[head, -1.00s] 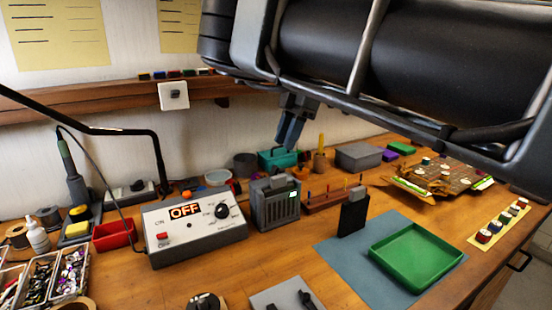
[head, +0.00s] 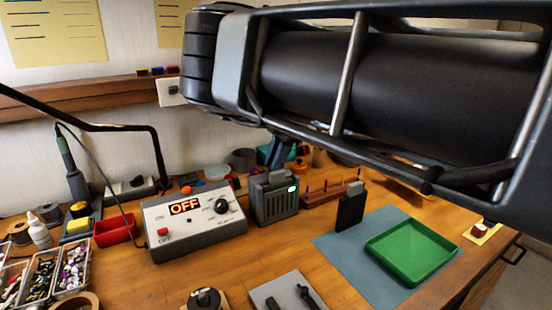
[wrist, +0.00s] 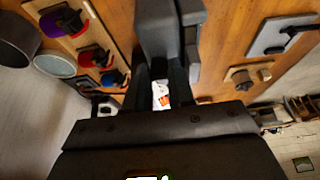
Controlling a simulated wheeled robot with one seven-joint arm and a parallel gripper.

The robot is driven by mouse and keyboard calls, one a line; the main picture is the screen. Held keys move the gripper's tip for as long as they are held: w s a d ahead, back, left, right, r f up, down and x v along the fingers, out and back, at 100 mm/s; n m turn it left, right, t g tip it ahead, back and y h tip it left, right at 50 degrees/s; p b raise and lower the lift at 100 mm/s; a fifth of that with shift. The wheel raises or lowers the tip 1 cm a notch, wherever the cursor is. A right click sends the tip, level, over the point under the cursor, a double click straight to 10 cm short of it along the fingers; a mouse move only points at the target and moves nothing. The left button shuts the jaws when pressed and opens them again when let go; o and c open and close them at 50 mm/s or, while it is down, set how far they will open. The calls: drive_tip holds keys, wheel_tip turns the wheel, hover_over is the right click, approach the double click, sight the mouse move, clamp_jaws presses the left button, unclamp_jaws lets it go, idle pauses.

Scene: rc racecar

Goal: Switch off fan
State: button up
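I cannot make out a fan with certainty. A vented grey box (head: 276,200) with a small lit green panel stands on the bench. Left of it is a white control box (head: 190,225) with a lit "OFF" display, a black knob and a red switch (head: 163,232). My gripper (head: 277,160) points down just above and behind the vented box in the head view; I cannot tell whether they touch. In the wrist view, the fingers (wrist: 176,65) look drawn together at the tips, with nothing visibly held. White and orange shows through the gap near their base.
A white wall switch (head: 168,92) is partly behind my arm. A black upright block (head: 350,210) and a green tray (head: 412,250) stand on the right. A red bin (head: 114,230) is at the left.

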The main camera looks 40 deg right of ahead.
sight(263, 176)
clamp_jaws()
drive_tip(key=shift+a, duration=0.1)
drive_tip(key=h, duration=0.1)
drive_tip(key=a+h, duration=0.1)
drive_tip(key=g+h, duration=0.1)
drive_tip(key=shift+w+a+r+b, duration=0.1)
drive_tip(key=shift+w+a+b, duration=0.15)
drive_tip(key=shift+b, duration=0.15)
drive_tip(key=h+b, duration=0.1)
drive_tip(key=h, duration=0.1)
drive_tip(key=a+g+h+b, duration=0.1)
drive_tip(key=h, duration=0.1)
drive_tip(key=h+b, duration=0.1)
drive_tip(key=h, duration=0.1)
drive_tip(key=shift+w+a+g, duration=0.3)
drive_tip(key=shift+a, duration=0.1)
drive_tip(key=shift+o, duration=1.2)
unclamp_jaws()
drive_tip(key=shift+a, duration=0.1)
